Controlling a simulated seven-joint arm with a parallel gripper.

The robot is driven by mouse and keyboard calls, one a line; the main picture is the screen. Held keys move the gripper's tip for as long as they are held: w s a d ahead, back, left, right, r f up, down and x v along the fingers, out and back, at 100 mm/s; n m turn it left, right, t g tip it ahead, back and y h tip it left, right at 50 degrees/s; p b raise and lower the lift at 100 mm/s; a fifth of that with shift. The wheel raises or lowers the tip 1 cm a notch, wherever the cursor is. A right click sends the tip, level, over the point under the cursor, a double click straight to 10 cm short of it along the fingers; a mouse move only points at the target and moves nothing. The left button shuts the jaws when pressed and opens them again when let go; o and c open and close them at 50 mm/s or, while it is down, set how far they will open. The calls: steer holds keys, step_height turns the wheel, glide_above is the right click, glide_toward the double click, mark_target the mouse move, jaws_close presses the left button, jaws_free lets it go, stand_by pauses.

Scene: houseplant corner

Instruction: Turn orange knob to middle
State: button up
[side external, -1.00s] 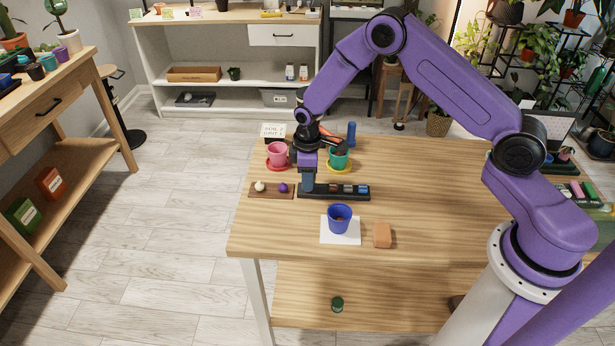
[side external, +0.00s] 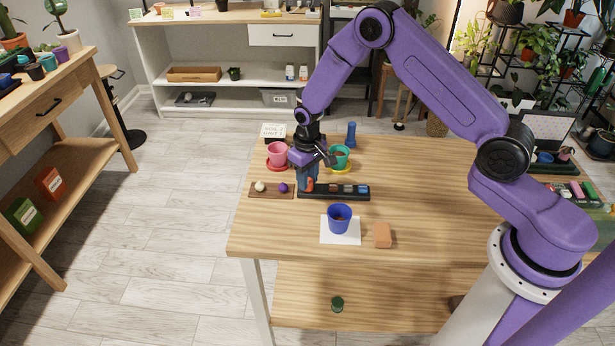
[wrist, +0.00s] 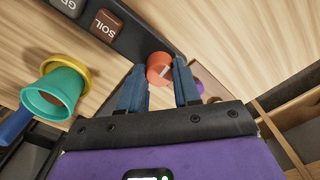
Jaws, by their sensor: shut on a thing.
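The orange knob (side external: 310,184) is at the left end of a black panel (side external: 362,197) on the wooden table. In the wrist view the orange knob (wrist: 158,66) sits between the blue fingers of my gripper (wrist: 160,76), and a pale pointer line shows on its face. My gripper (side external: 307,182) is shut on the knob from above, tilted in the side view.
A pink pot (side external: 277,151) and a green pot (side external: 340,156) on saucers stand just behind the panel. A wooden strip (side external: 271,194) with a white and a purple ball lies left. A blue pot (side external: 340,219) and a brown block (side external: 382,235) are in front.

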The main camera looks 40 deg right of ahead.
steer(key=shift+m, duration=0.6)
steer(key=o, duration=1.1)
steer(key=shift+c, duration=0.2)
step_height(320, 180, up, 18)
steer(key=shift+f, duration=0.25)
